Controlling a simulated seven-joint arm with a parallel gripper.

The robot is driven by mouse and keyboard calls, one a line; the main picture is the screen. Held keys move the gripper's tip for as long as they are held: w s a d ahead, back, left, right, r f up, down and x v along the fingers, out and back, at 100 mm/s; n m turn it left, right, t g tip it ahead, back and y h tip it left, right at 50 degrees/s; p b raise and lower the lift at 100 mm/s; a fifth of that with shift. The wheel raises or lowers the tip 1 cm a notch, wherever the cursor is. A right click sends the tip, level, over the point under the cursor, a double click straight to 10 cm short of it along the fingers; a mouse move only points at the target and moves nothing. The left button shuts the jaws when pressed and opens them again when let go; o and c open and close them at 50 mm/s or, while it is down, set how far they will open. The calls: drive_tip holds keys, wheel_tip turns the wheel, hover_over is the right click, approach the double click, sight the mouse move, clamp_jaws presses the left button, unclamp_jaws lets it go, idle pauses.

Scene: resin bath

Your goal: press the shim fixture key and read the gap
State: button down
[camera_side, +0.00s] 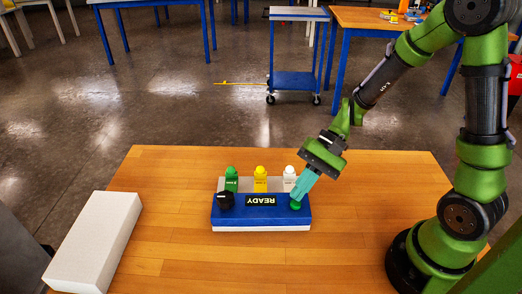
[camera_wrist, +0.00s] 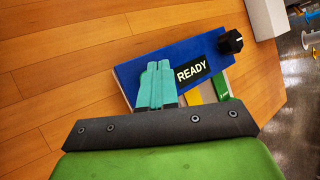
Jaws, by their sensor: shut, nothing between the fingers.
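The blue fixture (camera_side: 270,214) sits on the wooden table with its display (camera_side: 262,200) reading "READY", upside down in the side view. It also shows in the wrist view (camera_wrist: 200,45), where the display (camera_wrist: 192,73) is upright. A round green key (camera_side: 295,206) is at the fixture's right end. My gripper (camera_side: 297,197) is shut and empty, its teal fingers pointing down at the key. The tips are at or just above it; I cannot tell whether they touch. In the wrist view my gripper (camera_wrist: 158,66) hides the key.
A black knob (camera_side: 225,199) is at the fixture's left end. Green (camera_side: 231,180), yellow (camera_side: 261,179) and white (camera_side: 290,177) pieces stand behind the display. A white block (camera_side: 95,240) lies at the table's left edge. The wooden table (camera_side: 170,200) is clear between block and fixture.

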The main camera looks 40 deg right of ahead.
drive_tip(key=shift+f, duration=0.15)
drive_tip(key=shift+f, duration=0.3)
drive_tip(key=shift+f, duration=0.5)
idle(0.9)
drive_tip(key=shift+r, duration=0.95)
drive_tip(key=shift+r, duration=2.55)
drive_tip(key=shift+f, duration=0.1)
